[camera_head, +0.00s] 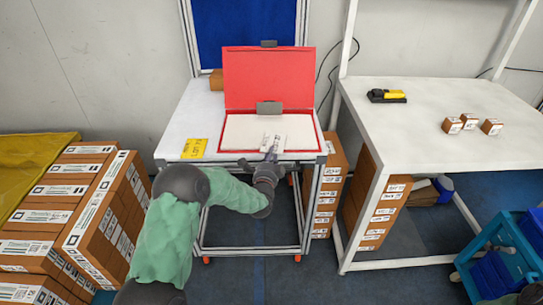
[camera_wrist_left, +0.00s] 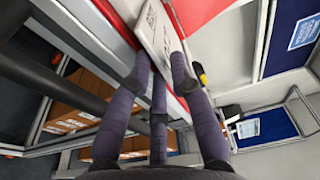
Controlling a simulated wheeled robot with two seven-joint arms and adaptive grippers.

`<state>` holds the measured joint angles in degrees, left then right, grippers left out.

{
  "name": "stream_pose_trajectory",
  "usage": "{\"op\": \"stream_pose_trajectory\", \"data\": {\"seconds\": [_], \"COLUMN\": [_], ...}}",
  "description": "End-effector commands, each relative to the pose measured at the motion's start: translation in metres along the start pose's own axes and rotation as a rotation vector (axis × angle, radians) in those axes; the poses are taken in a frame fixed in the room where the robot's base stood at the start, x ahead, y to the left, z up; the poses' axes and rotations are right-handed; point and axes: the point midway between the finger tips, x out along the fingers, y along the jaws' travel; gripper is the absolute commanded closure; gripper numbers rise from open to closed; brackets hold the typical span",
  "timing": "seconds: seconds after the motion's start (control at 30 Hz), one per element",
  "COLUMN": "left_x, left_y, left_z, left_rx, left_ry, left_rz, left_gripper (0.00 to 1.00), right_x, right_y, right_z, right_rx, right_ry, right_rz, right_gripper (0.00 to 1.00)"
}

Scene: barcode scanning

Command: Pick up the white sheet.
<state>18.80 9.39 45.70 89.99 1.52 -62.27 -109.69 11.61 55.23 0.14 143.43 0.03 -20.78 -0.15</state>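A white sheet (camera_head: 269,142) with dark print lies at the front of an open red folder (camera_head: 268,75) on the left table. It also shows in the left wrist view (camera_wrist_left: 158,30), with its near end close to the fingertips. My left gripper (camera_head: 268,160) is at the table's front edge, right at the sheet. In the left wrist view its fingers (camera_wrist_left: 160,80) are spread, with the sheet's near end between them. I see no clear firm contact. My right gripper is not in view.
The left table (camera_head: 190,115) has a yellow label (camera_head: 194,148). The right table (camera_head: 420,140) carries a black and yellow scanner (camera_head: 386,96) and several small boxes (camera_head: 470,124). Stacked cartons (camera_head: 75,205) stand at the left. A blue-teal cart (camera_head: 500,255) is at lower right.

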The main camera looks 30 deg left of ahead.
Motion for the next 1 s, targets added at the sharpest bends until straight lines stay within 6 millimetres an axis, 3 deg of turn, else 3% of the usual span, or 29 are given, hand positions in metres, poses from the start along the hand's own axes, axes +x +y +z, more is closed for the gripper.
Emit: {"op": "stream_pose_trajectory", "data": {"seconds": [0.33, 0.5, 0.73, 1.0], "left_x": [0.003, 0.002, 0.003, 0.002], "left_y": [0.000, 0.000, -0.003, -0.028], "left_z": [0.000, 0.000, 0.000, 0.000], "left_rx": [0.000, -0.001, -0.001, 0.000], "left_ry": [0.000, 0.000, 0.000, 0.000], "left_rz": [0.000, 0.000, -0.001, -0.002], "left_gripper": [0.78, 1.00, 1.00, 1.00], "right_x": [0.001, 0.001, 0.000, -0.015], "right_y": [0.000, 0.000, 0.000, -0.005], "right_z": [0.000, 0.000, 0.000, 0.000], "right_rx": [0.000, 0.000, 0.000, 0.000], "right_ry": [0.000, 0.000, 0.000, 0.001], "right_rz": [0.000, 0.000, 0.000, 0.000], "right_gripper": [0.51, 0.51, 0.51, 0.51]}}
